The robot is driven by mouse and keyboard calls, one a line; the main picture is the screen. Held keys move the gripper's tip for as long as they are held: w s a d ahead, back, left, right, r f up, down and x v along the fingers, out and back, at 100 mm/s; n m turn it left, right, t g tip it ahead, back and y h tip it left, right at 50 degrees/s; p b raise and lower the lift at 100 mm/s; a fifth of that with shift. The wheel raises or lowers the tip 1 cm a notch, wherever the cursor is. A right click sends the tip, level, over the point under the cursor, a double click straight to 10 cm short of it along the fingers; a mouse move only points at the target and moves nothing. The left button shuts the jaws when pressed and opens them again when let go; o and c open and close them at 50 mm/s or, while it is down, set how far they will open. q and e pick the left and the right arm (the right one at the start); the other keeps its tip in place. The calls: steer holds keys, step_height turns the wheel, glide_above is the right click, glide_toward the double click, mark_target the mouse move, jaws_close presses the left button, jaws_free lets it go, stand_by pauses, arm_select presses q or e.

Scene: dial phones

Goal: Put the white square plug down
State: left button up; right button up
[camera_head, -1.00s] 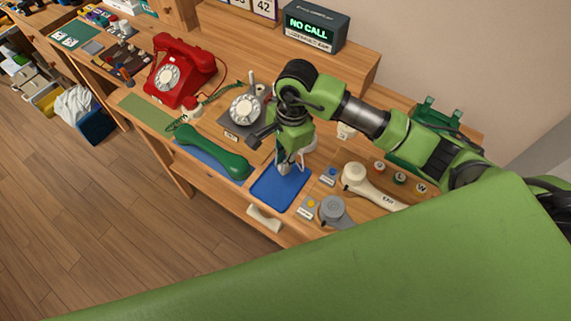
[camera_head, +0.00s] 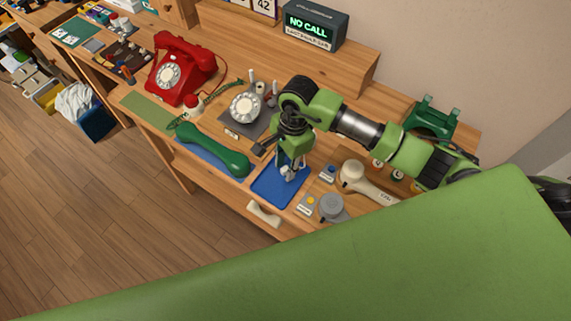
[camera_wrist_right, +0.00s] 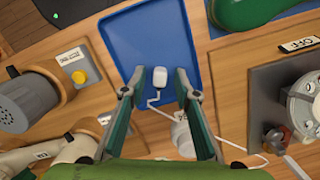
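The white square plug (camera_wrist_right: 159,76) lies on the blue tray (camera_wrist_right: 125,35), near its front edge in the right wrist view, with its white cord trailing off the tray. My right gripper (camera_wrist_right: 160,73) has its two fingers spread on either side of the plug, with a visible gap on both sides. In the head view, the right gripper (camera_head: 290,165) points down over the blue tray (camera_head: 268,195), and the plug (camera_head: 287,173) shows small and pale below it. My left gripper is not in view.
A green handset (camera_head: 212,150) lies left of the tray. A cream handset (camera_head: 362,180) and a grey round knob unit (camera_head: 331,206) are on the right. The dial phone (camera_head: 244,107) and red phone (camera_head: 180,70) stand behind. The tray's far part is clear.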

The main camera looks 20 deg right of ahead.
steer(key=shift+r, duration=0.1)
steer(key=shift+r, duration=0.2)
step_height(320, 180, up, 12)
steer(key=d+b, duration=0.1)
steer(key=b, duration=0.2)
steer(key=shift+w+d+f, duration=0.15)
steer(key=shift+f, duration=0.05)
